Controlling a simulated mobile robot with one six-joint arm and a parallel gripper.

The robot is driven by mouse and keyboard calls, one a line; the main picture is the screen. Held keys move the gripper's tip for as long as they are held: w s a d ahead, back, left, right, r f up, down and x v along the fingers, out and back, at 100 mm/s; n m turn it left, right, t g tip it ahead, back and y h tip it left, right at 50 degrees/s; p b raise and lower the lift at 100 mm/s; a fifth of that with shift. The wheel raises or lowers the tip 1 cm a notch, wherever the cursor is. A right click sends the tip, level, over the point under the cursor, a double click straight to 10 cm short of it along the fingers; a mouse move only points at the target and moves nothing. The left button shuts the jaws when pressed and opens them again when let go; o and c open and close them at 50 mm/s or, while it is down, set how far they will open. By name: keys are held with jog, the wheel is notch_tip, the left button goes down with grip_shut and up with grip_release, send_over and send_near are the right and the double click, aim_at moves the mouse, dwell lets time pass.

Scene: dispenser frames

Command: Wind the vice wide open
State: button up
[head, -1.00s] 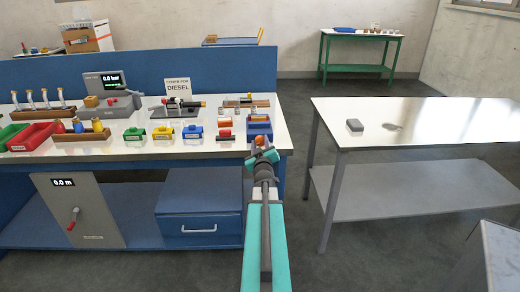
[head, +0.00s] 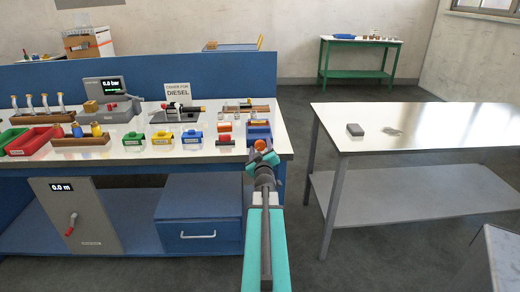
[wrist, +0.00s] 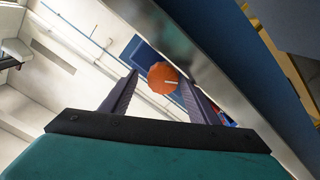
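A blue block-shaped fixture (head: 259,131), which looks like the vice, stands at the right front end of the white bench. A round orange knob (head: 260,144) shows in front of it; how they join is hidden. How wide the jaws stand is too small to tell. My gripper (head: 263,155) is at the knob, at the bench's front edge. In the wrist view the faceted orange knob (wrist: 162,77), with a pale mark, lies between my two fingertips (wrist: 158,80). The fingers are apart, with a gap visible at the left of the knob.
Yellow (head: 162,138), blue (head: 192,137) and red (head: 225,140) small fixtures stand left of the blue fixture. A grey gauge unit (head: 108,100) is further left. A side table (head: 440,125) stands to the right, with floor between it and the bench.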

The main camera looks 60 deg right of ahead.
jog(key=shift+a+f, duration=0.15)
jog(key=shift+a, duration=0.05)
